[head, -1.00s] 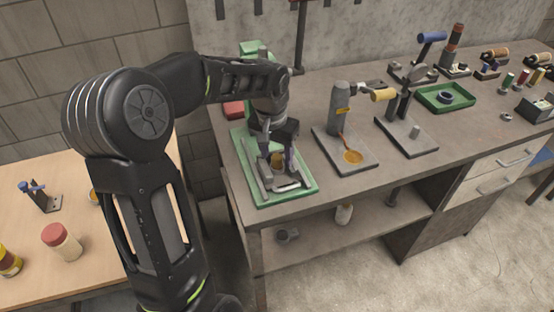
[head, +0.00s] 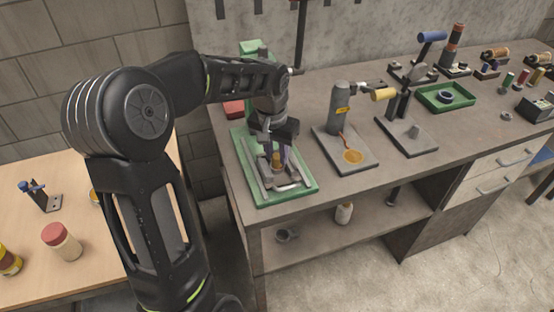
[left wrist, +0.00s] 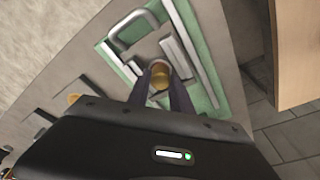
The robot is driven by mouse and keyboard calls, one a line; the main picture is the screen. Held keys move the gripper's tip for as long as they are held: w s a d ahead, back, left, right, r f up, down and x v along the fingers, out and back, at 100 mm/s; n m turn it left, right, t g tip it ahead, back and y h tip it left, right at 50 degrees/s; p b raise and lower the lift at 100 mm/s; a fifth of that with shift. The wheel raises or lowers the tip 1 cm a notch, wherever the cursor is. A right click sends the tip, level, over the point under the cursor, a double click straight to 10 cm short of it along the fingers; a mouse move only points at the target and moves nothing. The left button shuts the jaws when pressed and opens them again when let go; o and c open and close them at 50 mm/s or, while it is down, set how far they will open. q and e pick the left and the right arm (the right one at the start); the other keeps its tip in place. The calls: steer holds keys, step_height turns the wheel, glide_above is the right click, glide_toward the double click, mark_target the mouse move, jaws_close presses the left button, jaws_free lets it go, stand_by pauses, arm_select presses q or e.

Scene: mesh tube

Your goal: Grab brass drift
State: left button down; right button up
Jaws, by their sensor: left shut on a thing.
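The brass drift (head: 276,161) is a short brass-coloured cylinder above the grey metal fixture on the green tray (head: 262,193). My left gripper (head: 278,158) points down over that tray and is shut on the brass drift. In the left wrist view the round brass end of the drift (left wrist: 160,80) shows between the two fingers of my left gripper (left wrist: 160,84). Whether the drift's lower end touches the fixture cannot be told. My right gripper is in none of the views.
Right of the green tray stand a grey post on a plate (head: 345,150) and a lever press (head: 408,135). A second green tray (head: 444,98) holds a dark ring. A wooden table (head: 30,225) with a red-capped bottle (head: 60,240) is at the left.

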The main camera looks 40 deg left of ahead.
mark_target(277, 156)
arm_select(q)
steer(key=shift+r, duration=0.1)
stand_by(0.5)
step_height(277, 156, up, 18)
steer(key=p, duration=0.1)
stand_by(0.4)
stand_by(0.5)
